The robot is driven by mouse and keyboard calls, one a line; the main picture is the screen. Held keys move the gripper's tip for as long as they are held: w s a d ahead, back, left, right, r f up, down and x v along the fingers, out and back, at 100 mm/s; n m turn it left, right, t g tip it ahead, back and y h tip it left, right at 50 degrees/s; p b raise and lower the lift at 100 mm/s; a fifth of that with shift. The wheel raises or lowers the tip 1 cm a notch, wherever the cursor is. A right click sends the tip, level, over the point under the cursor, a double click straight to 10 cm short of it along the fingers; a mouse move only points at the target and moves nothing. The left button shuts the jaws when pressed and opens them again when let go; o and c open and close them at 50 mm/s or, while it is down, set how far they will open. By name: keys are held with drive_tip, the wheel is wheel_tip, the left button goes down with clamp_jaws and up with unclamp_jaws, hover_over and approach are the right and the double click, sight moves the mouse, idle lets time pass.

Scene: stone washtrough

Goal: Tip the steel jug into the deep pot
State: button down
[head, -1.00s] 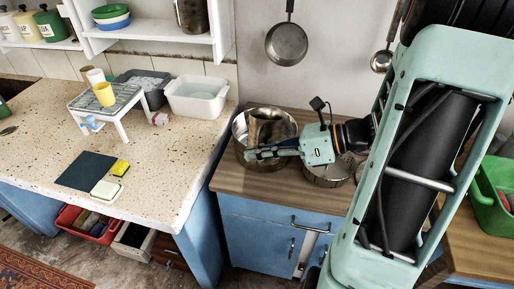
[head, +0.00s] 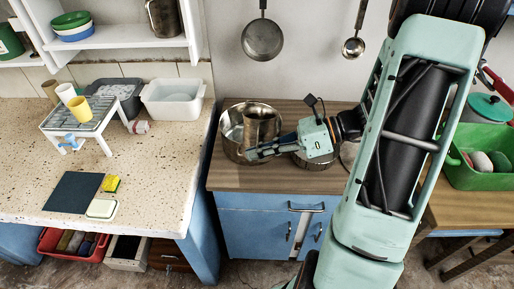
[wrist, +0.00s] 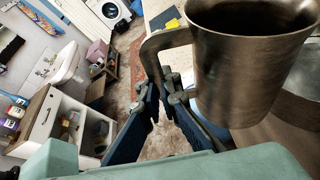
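The steel jug (head: 261,128) looks close to upright at the right part of the deep pot (head: 231,143), over or inside its opening; I cannot tell its exact height. The pot stands on the wooden counter. My gripper (head: 252,154) reaches in from the right, its fingers in front of the jug's lower part, hiding its base. In the wrist view, the jug (wrist: 245,70) fills the upper right, and its handle comes down between the fingers of my gripper (wrist: 163,95), which look shut on it. The inside of the pot's right side is hidden.
Another metal pan (head: 316,163) sits under my gripper. A pan (head: 262,40) and a ladle (head: 353,47) hang on the wall behind. A green crate (head: 482,177) stands at the right. The speckled stone counter (head: 150,170) at the left has free room.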

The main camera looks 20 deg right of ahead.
drive_tip(key=f+b, duration=0.1)
drive_tip(key=b, duration=0.2)
drive_tip(key=f+n+t+b, duration=0.1)
drive_tip(key=b, duration=0.2)
drive_tip(key=f+n+b, duration=0.1)
drive_tip(key=b, duration=0.2)
drive_tip(key=shift+w+d+f+t+h, duration=0.1)
drive_tip(key=shift+w+f+t+h, duration=0.2)
drive_tip(key=shift+f, duration=0.1)
drive_tip(key=shift+r+p, duration=0.15)
drive_tip(key=shift+p, duration=0.3)
